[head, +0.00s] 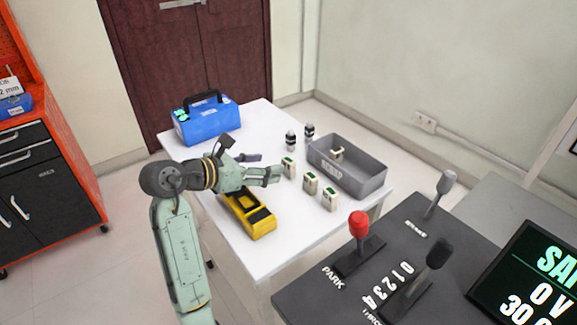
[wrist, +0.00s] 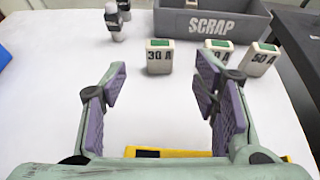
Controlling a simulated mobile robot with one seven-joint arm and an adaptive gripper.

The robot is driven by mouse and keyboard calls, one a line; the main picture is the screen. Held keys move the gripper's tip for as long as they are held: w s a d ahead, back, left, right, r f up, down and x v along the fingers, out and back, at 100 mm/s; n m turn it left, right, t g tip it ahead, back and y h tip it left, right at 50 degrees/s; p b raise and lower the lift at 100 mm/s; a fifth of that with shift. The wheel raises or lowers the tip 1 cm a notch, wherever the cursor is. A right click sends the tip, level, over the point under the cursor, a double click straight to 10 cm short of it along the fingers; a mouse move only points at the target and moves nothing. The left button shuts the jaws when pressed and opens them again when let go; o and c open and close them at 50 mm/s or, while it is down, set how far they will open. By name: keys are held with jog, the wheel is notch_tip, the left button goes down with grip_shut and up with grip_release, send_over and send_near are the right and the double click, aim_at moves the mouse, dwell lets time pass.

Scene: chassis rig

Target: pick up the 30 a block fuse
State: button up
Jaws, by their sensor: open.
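The 30 A block fuse (wrist: 159,58) is a small cream block with a green top, standing upright on the white table. In the head view it is the leftmost of three similar blocks (head: 289,168). My gripper (wrist: 160,86) is open and empty. Its purple-padded fingers stand apart, with the 30 A fuse beyond the tips and between them in the wrist view. In the head view my gripper (head: 262,165) is just left of the fuse. A second fuse (wrist: 218,50), its label partly hidden by my right finger, and a 50 A fuse (wrist: 260,60) stand to the right.
A grey SCRAP bin (head: 366,181) with a pale block (head: 337,154) inside stands behind the fuses. A yellow device (head: 247,213) lies below my arm. A blue case (head: 207,122) sits at the table's far left.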

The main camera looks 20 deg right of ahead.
aim_at(287, 160)
jog(key=shift+r+p+x, duration=0.2)
jog(key=shift+p+x, duration=0.15)
jog(key=shift+x, duration=1.2)
jog(key=shift+r+p+x, duration=0.15)
jog(key=shift+p+x, duration=0.2)
jog(key=shift+x, duration=1.2)
jog(key=shift+d, duration=0.1)
jog(key=shift+c, duration=0.4)
jog(key=c, duration=1.1)
jog(key=shift+c, duration=0.2)
